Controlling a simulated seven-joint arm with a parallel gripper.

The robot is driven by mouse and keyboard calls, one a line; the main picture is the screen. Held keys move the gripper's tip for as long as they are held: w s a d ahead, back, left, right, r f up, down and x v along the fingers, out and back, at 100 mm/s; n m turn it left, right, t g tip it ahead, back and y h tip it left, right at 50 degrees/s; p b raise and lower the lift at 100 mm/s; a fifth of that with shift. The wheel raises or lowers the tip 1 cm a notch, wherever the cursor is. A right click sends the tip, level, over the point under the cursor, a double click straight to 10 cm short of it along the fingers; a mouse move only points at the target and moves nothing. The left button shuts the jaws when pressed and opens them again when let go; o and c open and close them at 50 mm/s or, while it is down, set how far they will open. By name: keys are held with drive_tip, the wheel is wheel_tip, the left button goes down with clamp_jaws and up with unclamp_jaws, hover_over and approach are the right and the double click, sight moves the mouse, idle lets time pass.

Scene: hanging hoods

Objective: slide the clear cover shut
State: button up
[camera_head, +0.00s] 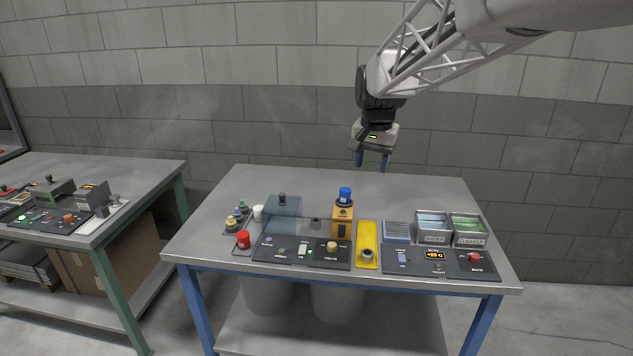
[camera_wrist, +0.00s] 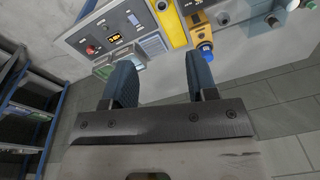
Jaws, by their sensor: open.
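The clear cover (camera_head: 287,208) is a bluish see-through piece in the head view, at the back left of the table, behind the left control panel (camera_head: 300,250). A dark knob (camera_head: 282,198) stands on it. Its exact edges are hard to make out, and I cannot tell how far it stands open. My gripper (camera_head: 372,160) is open and empty, above the table's back edge, to the right of the cover and apart from it. In the wrist view its two blue fingers (camera_wrist: 160,82) are spread with nothing between them.
An orange box with a blue knob (camera_head: 343,215) stands right of the cover. A yellow plate (camera_head: 367,245), a right panel (camera_head: 440,262) and two metal trays (camera_head: 433,238) lie further right. Small knobs and a red button (camera_head: 243,240) are at left. The table's back right is clear.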

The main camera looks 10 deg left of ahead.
drive_tip(key=w+a+f, duration=0.3)
drive_tip(key=w+a, duration=0.4)
drive_tip(key=w, duration=0.2)
drive_tip(key=m+g, duration=0.1)
drive_tip(key=m, duration=0.1)
hover_over(282, 194)
wheel_tip(282, 194, down, 16)
drive_tip(key=shift+a+f, duration=0.1)
drive_tip(key=shift+f, duration=3.85)
clamp_jaws()
